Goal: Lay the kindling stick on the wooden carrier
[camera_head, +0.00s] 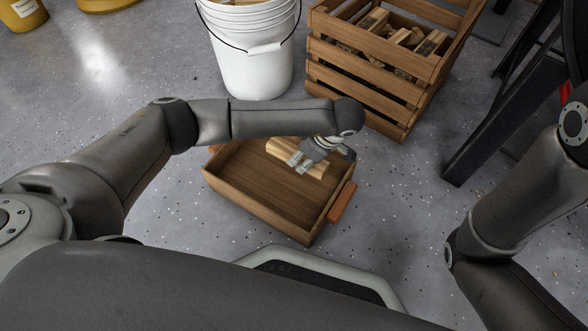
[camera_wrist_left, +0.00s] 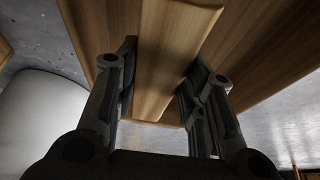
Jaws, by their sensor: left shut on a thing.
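The pale wooden kindling stick (camera_head: 285,150) is in the far part of the wooden carrier (camera_head: 250,204), a shallow brown tray on the floor. My left gripper (camera_head: 304,158) reaches over the carrier from above and is shut on the stick. In the left wrist view, the stick (camera_wrist_left: 174,52) runs between the two fingers of my left gripper (camera_wrist_left: 163,72), with brown wood of the carrier (camera_wrist_left: 262,40) behind it. I cannot tell whether the stick touches the carrier's floor. My left forearm hides part of the carrier's far side. My right gripper is out of view.
A white bucket (camera_head: 250,62) stands behind the carrier. A slatted wooden crate (camera_head: 365,75) holding wood pieces stands at the back right. A dark metal stand (camera_head: 500,105) is at the right. The grey floor (camera_head: 395,205) right of the carrier is clear.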

